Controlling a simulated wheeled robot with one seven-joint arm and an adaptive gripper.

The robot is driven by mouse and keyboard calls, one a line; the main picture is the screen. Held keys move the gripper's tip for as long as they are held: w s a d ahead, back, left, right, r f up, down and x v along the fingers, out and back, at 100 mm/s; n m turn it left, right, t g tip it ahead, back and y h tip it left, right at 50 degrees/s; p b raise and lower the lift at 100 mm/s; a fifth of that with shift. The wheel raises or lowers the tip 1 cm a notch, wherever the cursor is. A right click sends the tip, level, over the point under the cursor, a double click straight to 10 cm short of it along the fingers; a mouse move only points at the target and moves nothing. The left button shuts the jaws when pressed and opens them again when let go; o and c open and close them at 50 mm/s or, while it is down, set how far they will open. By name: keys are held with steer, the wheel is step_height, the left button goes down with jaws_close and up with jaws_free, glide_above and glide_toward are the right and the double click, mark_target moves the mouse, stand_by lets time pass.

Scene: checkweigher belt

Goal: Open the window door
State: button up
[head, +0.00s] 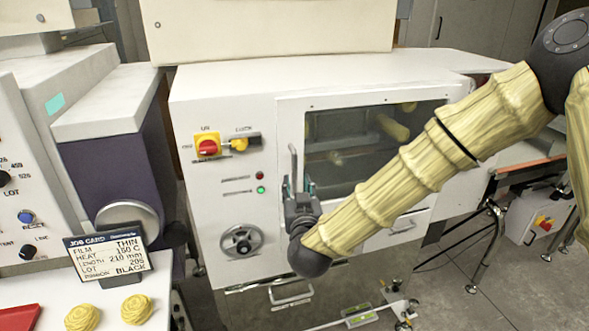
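The window door (372,146) is a white-framed panel with a dark glass pane on the front of the white machine. It looks shut, flush with the front. Its upright grey bar handle (293,163) is on the left edge of the frame. My gripper (299,187) is at the lower end of this handle, coming from below and in front. Its two fingertips stand apart, and the handle appears between or just behind them, nearer the left finger. Contact cannot be made out. My arm covers the lower right part of the door.
Left of the door are a red-and-yellow rotary switch (208,146), small indicator lights and a handwheel (241,240). A drawer-like handle (291,294) is below. A job card (107,251) and yellow coils (136,309) occupy the left counter. Floor at lower right is partly open, with metal stand legs.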

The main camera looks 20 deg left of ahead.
mark_target(295, 173)
steer(key=p+x, duration=0.2)
steer(key=x, duration=0.6)
steer(key=shift+w, duration=0.1)
jaws_close()
